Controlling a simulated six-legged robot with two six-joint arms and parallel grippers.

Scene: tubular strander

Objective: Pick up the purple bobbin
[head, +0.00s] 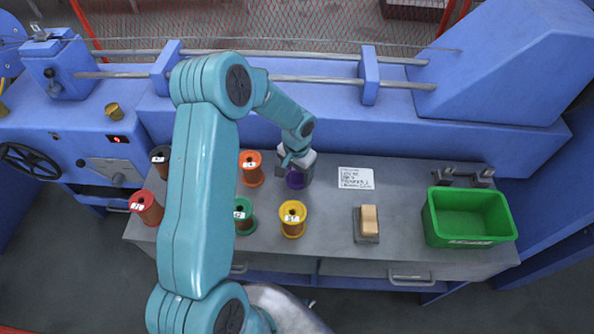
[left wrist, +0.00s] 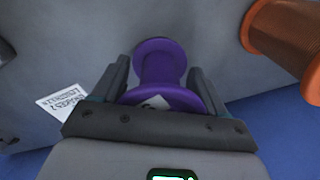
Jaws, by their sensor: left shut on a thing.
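The purple bobbin (head: 296,179) is at the back of the grey bench top, mostly hidden under my left gripper (head: 297,168) in the head view. In the left wrist view the purple bobbin (left wrist: 160,64) lies between the two dark fingers of my left gripper (left wrist: 165,80), with its near flange and a white label close to the palm. The left gripper is shut on it. Whether the bobbin touches the bench cannot be told. My right gripper does not show.
An orange bobbin (head: 251,168) stands just left of the purple one; yellow (head: 292,219), green (head: 244,216), red (head: 146,207) and dark (head: 160,161) bobbins stand around. A paper card (head: 356,178), a tan block (head: 369,219) and a green bin (head: 430,220) are to the right. Blue machinery (head: 400,125) borders the back.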

